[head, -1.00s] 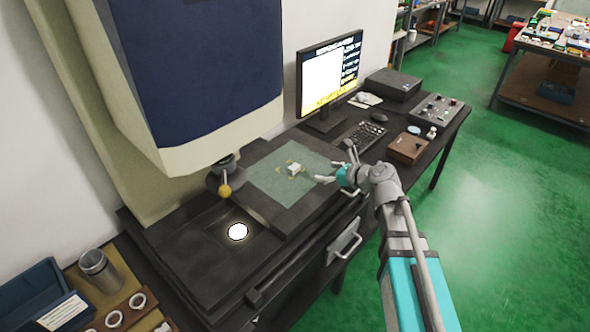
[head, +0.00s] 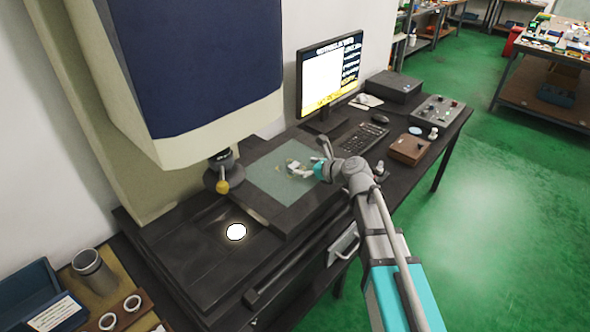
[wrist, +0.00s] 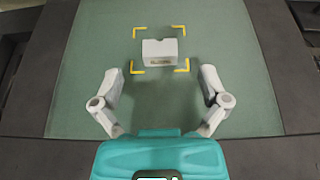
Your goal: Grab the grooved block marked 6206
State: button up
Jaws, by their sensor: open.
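The grooved block (wrist: 160,52) is a small whitish block with a notch in its top edge and a dark label too small to read. It sits on the green-grey plate (wrist: 90,75) between yellow corner marks. In the head view the block (head: 292,165) is partly hard to make out beside the fingers. My gripper (wrist: 160,82) is open, with its two fingers apart on the near side of the block, not around it. In the head view my gripper (head: 308,166) reaches over the plate from the right.
The machine's large blue and cream head (head: 195,80) hangs to the left, with a yellow-tipped probe (head: 222,187) below it. A monitor (head: 330,75), keyboard (head: 362,138) and brown box (head: 409,150) stand behind and right. A lit round spot (head: 236,232) lies front left.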

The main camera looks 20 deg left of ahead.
aim_at(292, 164)
jog(key=shift+b+x, duration=1.05)
jog(key=shift+x, duration=1.55)
jog(key=shift+c, duration=0.2)
jog(key=c, duration=1.3)
jog(key=shift+o, duration=0.2)
jog(key=shift+r, duration=0.2)
notch_tip(292, 164, up, 2)
jog(key=shift+r+p, duration=0.1)
jog(key=shift+p, duration=1.15)
jog(key=s+d+r+p, duration=0.9)
jog(key=d+r+p, duration=0.1)
jog(key=shift+d+r+p, duration=0.25)
jog(key=shift+d+p, duration=0.05)
